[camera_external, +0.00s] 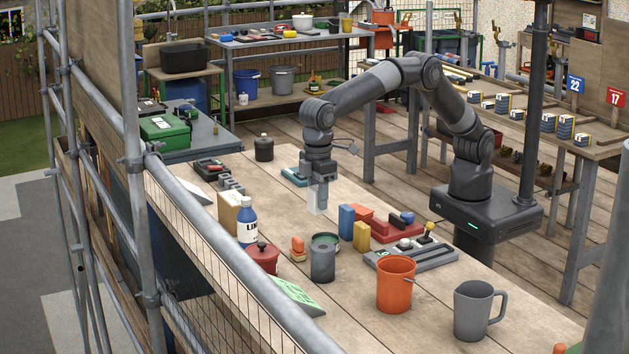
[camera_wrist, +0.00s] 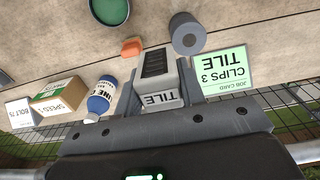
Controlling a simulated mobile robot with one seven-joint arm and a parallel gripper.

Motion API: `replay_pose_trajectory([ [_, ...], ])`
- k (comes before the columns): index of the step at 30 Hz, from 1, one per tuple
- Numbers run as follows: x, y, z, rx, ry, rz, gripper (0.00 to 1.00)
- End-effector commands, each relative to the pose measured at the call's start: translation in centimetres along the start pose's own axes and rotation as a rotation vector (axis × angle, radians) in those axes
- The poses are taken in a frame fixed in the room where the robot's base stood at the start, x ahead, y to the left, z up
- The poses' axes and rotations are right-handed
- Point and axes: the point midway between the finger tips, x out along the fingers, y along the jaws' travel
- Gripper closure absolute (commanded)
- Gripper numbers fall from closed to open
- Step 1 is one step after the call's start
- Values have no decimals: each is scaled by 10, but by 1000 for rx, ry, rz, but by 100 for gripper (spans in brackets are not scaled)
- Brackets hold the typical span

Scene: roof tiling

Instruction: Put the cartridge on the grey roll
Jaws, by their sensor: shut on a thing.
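My gripper (camera_external: 317,184) points down above the middle of the table. It is shut on the cartridge (camera_wrist: 158,76), a pale grey block with a dark ribbed panel and a TILE label. The jaws cover part of it. In the external view only a pale bit of it (camera_external: 314,207) shows under the jaws. The grey roll (camera_wrist: 187,33) stands upright on the table, with a dark round hole in its top. In the external view the roll (camera_external: 322,265) is nearer the camera than my gripper. The cartridge is apart from it.
Around the roll are an orange block (camera_external: 297,246), a red lidded pot (camera_external: 263,258), a green-topped tin (camera_wrist: 110,10) and a job card (camera_wrist: 224,70). A blue bottle (camera_external: 248,222) stands left of my gripper. Coloured blocks (camera_external: 346,222) and an orange bucket (camera_external: 395,287) stand to the right.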

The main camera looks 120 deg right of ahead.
Motion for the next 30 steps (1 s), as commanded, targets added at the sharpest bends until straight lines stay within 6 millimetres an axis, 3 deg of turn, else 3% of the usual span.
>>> replay_pose_trajectory([
  [3,16,-26,-6,-3,-1,0,87],
  [9,29,-48,-12,0,0,0,87],
  [14,39,-50,-12,1,-2,1,87],
  [21,70,-50,-12,1,-1,0,87],
  [30,72,-50,-12,1,0,0,87],
])
